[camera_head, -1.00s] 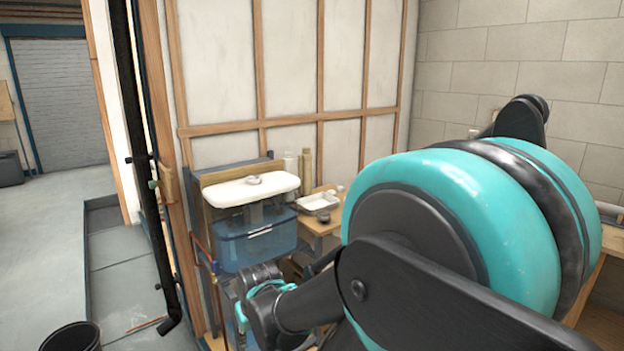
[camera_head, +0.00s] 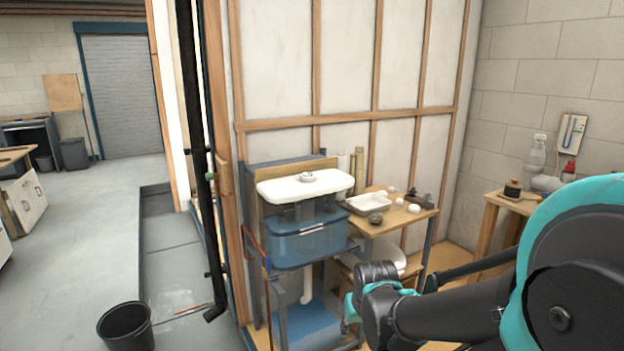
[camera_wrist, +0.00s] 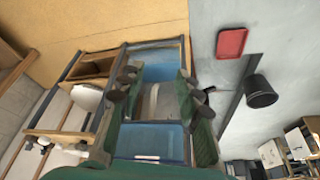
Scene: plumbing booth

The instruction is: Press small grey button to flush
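The small grey button (camera_head: 307,176) sits on top of the white cistern lid (camera_head: 272,190) in the head view. Below the lid is a see-through blue tank (camera_head: 325,240), which also shows in the wrist view (camera_wrist: 150,141). My gripper (camera_wrist: 155,88) shows in the wrist view with its two green and dark fingers wide apart and nothing held between them. In the head view, the end of my arm is low in front and to the right of the tank, below lid height. I cannot make out the fingertips there. I cannot make out the button in the wrist view.
A wooden side table (camera_head: 425,213) with a white tray (camera_head: 350,206) and small items stands right of the cistern. A black pipe (camera_head: 200,165) rises at left. A black bucket (camera_head: 127,328) stands on the floor; a red tray (camera_wrist: 231,43) lies there too. Floor at left is open.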

